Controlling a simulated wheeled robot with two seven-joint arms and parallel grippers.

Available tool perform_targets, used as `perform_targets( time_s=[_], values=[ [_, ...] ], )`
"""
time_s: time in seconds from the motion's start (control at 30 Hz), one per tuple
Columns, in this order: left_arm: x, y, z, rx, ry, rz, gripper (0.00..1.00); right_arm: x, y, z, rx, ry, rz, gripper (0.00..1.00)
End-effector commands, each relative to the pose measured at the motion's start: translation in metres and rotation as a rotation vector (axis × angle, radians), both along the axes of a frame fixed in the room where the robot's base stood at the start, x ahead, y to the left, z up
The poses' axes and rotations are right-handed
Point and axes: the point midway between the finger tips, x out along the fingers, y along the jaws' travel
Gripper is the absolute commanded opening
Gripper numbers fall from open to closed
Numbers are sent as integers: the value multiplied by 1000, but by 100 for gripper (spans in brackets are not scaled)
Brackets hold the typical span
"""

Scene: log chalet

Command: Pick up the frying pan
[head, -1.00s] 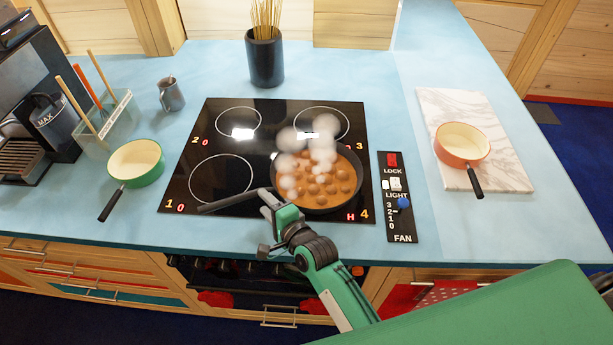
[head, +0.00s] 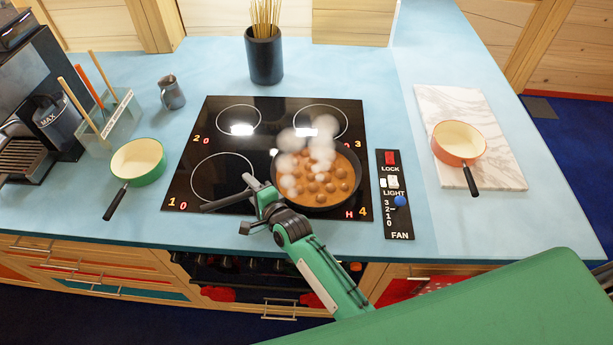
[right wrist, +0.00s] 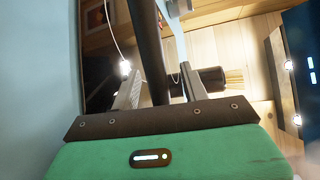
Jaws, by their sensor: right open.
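The dark frying pan (head: 222,203) sits on the lower right burner, with orange-brown sauce and several round balls (head: 322,186) in it and steam above. Its black handle points left. My right gripper (head: 256,186) is at the handle, near where it meets the pan. In the right wrist view the open right gripper (right wrist: 160,85) has one finger on each side of the dark handle (right wrist: 149,45). I cannot tell whether either finger touches it. My left gripper is not in view.
The black hob (head: 205,125) fills the middle of the blue counter. A green pan (head: 150,172) stands left, an orange pan (head: 470,155) right on a marble board (head: 510,170). A control panel (head: 395,218) lies right of the hob. A dark pot of sticks (head: 264,62) stands behind.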

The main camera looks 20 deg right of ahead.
Motion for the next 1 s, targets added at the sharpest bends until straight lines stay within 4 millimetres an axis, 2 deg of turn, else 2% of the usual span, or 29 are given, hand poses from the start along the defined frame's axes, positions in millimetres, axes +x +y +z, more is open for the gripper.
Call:
perform_targets(
  time_s=[0.1, 0.13, 0.33, 0.37, 1.0],
  values=[
    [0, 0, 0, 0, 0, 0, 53, 0, 0, 0, 0, 0, 0, 45],
    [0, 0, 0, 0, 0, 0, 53, 0, 0, 0, 0, 0, 0, 41],
    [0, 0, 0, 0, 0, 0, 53, 0, 0, 0, 0, 0, 0, 2],
    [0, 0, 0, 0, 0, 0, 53, 0, 0, 0, 0, 0, 0, 0],
    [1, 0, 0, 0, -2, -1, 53, -1, 0, -1, 0, 1, 0, 0]
  ],
)
